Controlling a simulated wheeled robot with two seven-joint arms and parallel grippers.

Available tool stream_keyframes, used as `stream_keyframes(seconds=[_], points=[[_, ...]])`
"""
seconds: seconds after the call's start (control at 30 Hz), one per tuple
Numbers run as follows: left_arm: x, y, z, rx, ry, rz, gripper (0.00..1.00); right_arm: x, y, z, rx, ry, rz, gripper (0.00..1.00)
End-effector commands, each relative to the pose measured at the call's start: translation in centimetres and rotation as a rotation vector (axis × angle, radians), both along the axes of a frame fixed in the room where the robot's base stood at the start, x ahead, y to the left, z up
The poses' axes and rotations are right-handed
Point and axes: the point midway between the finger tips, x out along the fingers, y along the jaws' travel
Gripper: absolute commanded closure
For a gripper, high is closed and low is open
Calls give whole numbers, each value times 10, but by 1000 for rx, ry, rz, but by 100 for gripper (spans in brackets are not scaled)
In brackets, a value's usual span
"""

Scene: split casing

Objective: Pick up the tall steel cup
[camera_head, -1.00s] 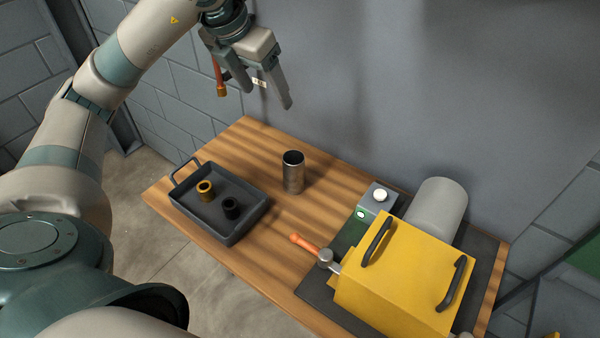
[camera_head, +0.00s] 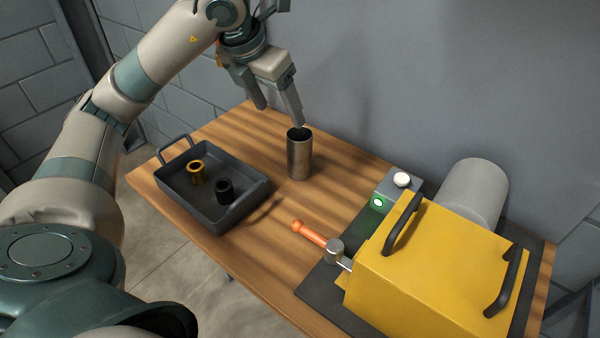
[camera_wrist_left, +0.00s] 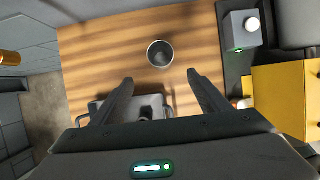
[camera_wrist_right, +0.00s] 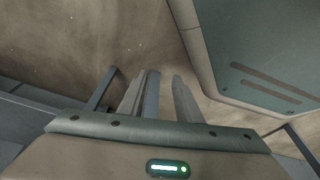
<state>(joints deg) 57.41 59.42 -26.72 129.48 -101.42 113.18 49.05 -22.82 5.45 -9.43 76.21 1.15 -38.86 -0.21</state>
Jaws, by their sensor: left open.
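The tall steel cup (camera_head: 300,158) stands upright on the wooden table, right of the dark tray. My left gripper (camera_head: 280,113) is open and empty, above and behind the cup in the head view; one fingertip overlaps the area just over its rim. In the left wrist view the cup (camera_wrist_left: 160,54) shows from above, its dark mouth centred beyond the gap between the open fingers (camera_wrist_left: 160,78). My right gripper (camera_wrist_right: 147,74) shows only in its own wrist view, with its fingers apart over the floor and nothing seen between them.
The dark tray (camera_head: 222,219) holds a brass bushing (camera_head: 196,174) and a black one (camera_head: 224,191). On the right are a yellow casing (camera_head: 430,275) with black handles, an orange-handled lever (camera_head: 308,233) and a grey button box (camera_head: 396,188). A wall stands behind the table.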

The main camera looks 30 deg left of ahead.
Motion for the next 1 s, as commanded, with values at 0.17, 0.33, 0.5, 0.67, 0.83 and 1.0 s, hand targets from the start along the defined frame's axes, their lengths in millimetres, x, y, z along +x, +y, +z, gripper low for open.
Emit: stream_keyframes(seconds=[0.17, 0.33, 0.5, 0.67, 0.83, 1.0], points=[[0, 0, -18, 0, -1, 0, 31, 11, 2, -4, 3, -13, -2, 69], [0, 0, -18, 0, -1, 0, 31, 12, 2, -1, 4, -14, -2, 69], [0, 0, -18, 0, 0, 0, 31, 12, 2, -1, 4, -14, -2, 69], [1, 0, -21, 0, 1, 0, 31, 12, 2, -1, 4, -15, -2, 69], [7, -1, -36, -1, 3, 0, 31, 13, 2, 0, 5, -20, -2, 69], [17, -2, -62, 0, 6, 0, 31, 15, 3, 1, 7, -29, 0, 69]])
